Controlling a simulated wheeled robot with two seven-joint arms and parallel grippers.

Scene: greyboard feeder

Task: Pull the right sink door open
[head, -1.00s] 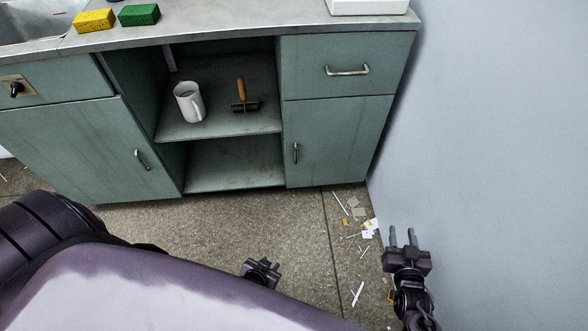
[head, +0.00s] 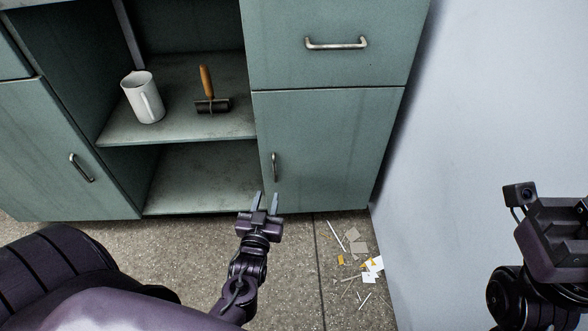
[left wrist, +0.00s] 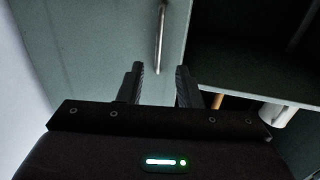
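The right door (head: 325,150) of the green cabinet is shut. Its upright metal handle (head: 274,167) is near the door's left edge. My left gripper (head: 264,201) is open and empty, just below the handle in the head view, with its fingers pointing up toward the door. In the left wrist view, the handle (left wrist: 160,38) lies ahead of and between the two spread fingers (left wrist: 160,85), not clasped. My right gripper (head: 555,225) is at the right edge of the head view, with its fingertips not visible.
A drawer (head: 330,65) is above the door. A pale wall (head: 490,110) stands close on the right. Paper scraps (head: 370,268) lie on the floor.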

